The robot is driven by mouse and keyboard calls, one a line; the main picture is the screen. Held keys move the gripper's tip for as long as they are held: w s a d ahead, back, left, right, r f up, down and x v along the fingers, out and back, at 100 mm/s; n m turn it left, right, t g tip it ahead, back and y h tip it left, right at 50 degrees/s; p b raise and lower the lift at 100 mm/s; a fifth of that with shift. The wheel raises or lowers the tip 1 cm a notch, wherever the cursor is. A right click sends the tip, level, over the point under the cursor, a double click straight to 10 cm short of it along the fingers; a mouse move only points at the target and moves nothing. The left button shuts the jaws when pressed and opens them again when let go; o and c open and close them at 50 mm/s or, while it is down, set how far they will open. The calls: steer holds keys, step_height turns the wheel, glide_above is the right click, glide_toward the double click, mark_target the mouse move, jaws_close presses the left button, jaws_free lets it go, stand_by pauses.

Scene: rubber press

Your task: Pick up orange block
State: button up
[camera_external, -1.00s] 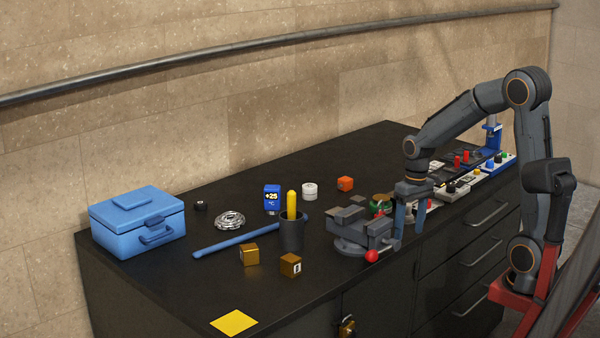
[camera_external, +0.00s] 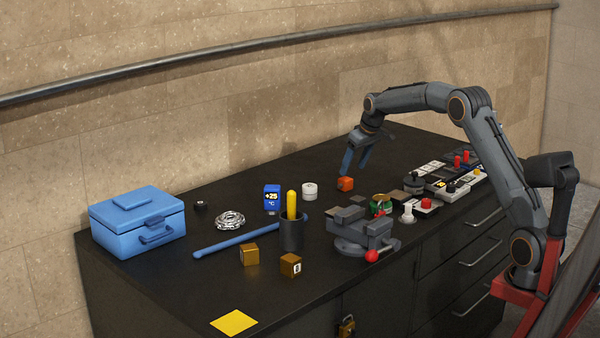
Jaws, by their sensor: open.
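The fingertips are just above and behind or beside the orange block in the picture. I cannot tell whether they touch it. Nothing shows between the fingers.
A grey vise (camera_external: 362,232) is in front, with a control panel (camera_external: 455,180) to the right. A dark cup (camera_external: 291,235) holds a yellow stick.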

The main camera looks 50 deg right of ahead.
mark_target(347, 180)
steer(key=p+x, duration=0.2)
steer(key=x, duration=0.5)
steer(key=shift+a+f, duration=0.1)
steer(key=shift+f, duration=0.05)
steer(key=shift+c, duration=0.4)
